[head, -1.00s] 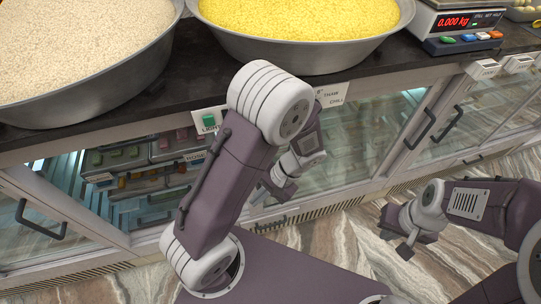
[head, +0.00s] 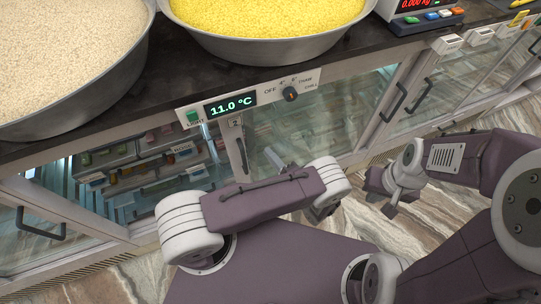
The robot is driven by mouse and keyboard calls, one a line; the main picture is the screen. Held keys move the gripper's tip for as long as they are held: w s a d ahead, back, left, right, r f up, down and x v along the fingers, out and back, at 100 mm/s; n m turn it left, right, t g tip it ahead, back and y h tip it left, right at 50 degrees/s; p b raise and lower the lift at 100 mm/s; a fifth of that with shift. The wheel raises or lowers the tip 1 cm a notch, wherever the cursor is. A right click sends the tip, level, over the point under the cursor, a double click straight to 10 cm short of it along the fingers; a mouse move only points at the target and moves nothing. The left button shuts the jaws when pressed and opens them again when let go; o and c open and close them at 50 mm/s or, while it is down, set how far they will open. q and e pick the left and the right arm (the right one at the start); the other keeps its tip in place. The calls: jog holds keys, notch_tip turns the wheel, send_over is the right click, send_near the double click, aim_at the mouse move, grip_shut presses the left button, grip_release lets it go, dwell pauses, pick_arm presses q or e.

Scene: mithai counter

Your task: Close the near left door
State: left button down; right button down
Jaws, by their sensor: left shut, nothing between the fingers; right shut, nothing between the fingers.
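The counter front has glazed doors in pale frames. One door's upright pale edge (head: 233,150), with a slim dark handle, stands in the middle below the temperature display. To its left the cabinet shows its lit inside with trays of sweets (head: 135,170), so this door appears at least partly open; how far I cannot tell. My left gripper (head: 319,214) is shut and empty, low in front of the glass to the right of that edge, apart from the handle and partly hidden by my own arm. My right gripper (head: 388,206) is shut and empty, further right.
A panel (head: 231,105) reads 11.0 °C. A steel bowl of yellow sweets (head: 265,18) and a bowl of pale grains (head: 65,50) stand on the dark counter (head: 170,85). A scale (head: 425,20) is at the upper right. Other doors have dark handles (head: 394,103). Marbled floor (head: 395,240) lies below.

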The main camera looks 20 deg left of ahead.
aim_at(244, 138)
pick_arm(q)
jog(key=p+x, duration=0.1)
jog(key=x, duration=0.5)
jog(key=shift+a+r, duration=0.1)
jog(key=shift+s+a+r+p, duration=0.2)
jog(key=shift+s+a+p, duration=0.35)
jog(key=shift+a+p, duration=0.05)
jog(key=shift+s+a+r+p, duration=0.15)
jog(key=shift+s+a+p, duration=0.45)
jog(key=shift+s+a, duration=0.2)
jog(key=shift+s, duration=0.05)
jog(key=shift+f, duration=0.1)
jog(key=shift+w, duration=0.1)
